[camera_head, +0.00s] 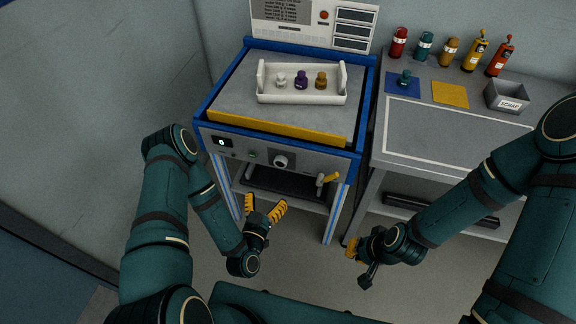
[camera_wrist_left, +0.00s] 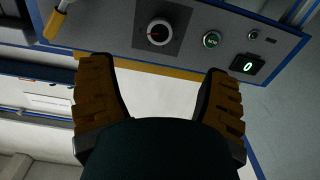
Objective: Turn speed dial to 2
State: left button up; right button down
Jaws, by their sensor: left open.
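The speed dial (camera_head: 280,161) is a round light knob on a dark square plate on the cart's front panel. It also shows in the left wrist view (camera_wrist_left: 159,32), with a small red mark on its left side there. A display (camera_head: 221,142) on the same panel reads 0; it shows in the left wrist view too (camera_wrist_left: 248,66). My left gripper (camera_head: 265,205) is open and empty, below and in front of the panel, apart from the dial. My right gripper (camera_head: 355,250) is at the lower right, away from the dial; its fingers are partly hidden.
A green button (camera_head: 251,155) sits left of the dial and a yellow-handled lever (camera_head: 328,179) right of it. A white tray (camera_head: 262,97) with several knobbed pieces stands on the cart. A bench (camera_head: 455,140) with bottles and a scrap bin (camera_head: 507,98) is on the right.

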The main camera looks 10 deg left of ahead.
aim_at(280, 165)
pick_arm(q)
jog(key=w, duration=0.4)
jog(key=w+b, duration=0.1)
jog(key=w, duration=0.4)
jog(key=w+b, duration=0.1)
jog(key=w, duration=0.3)
jog(key=shift+w+d, duration=0.25)
jog(key=shift+w, duration=0.1)
jog(key=c, duration=1.2)
